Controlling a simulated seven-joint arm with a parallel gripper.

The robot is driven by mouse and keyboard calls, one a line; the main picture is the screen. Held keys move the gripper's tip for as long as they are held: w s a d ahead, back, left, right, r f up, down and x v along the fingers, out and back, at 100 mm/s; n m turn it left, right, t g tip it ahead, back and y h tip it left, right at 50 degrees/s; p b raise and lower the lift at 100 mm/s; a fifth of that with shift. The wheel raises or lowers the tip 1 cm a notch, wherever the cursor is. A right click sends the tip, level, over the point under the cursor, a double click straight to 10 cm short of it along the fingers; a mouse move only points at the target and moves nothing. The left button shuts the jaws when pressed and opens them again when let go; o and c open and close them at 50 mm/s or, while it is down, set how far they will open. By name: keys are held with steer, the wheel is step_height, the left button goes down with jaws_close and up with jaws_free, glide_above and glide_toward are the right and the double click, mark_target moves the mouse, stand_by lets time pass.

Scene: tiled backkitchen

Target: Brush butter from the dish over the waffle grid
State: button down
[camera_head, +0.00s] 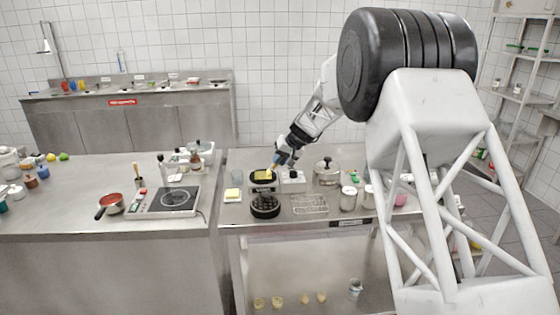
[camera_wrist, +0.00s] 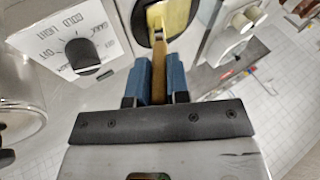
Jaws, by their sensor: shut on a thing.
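My gripper (camera_head: 278,162) is at the back of the right-hand counter in the head view, pointing down and left. In the wrist view its blue fingers (camera_wrist: 158,72) are shut on the wooden handle of a brush (camera_wrist: 158,57). A wide yellow shape (camera_wrist: 174,16) lies at the handle's far end, over a dark rounded surface; whether they touch is unclear. The black round waffle grid (camera_head: 265,207) is in front of the gripper, with a dark upper part (camera_head: 263,187) behind it. A small pale dish with yellow butter (camera_head: 233,195) stands to its left.
A white box with a dial (camera_wrist: 80,55) is close to the fingers. A wire rack (camera_head: 309,204), a lidded pot (camera_head: 327,172) and jars (camera_head: 348,198) stand to the right. A hotplate (camera_head: 165,201) and red-filled pan (camera_head: 112,204) are on the left counter.

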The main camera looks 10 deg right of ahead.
steer(key=shift+f, duration=0.25)
steer(key=shift+w+r, duration=0.15)
steer(key=shift+w, duration=1.95)
steer(key=shift+a+r, duration=0.2)
steer(key=shift+a, duration=0.4)
steer(key=shift+s, duration=0.15)
steer(key=shift+s, duration=1.95)
steer(key=shift+s, duration=0.1)
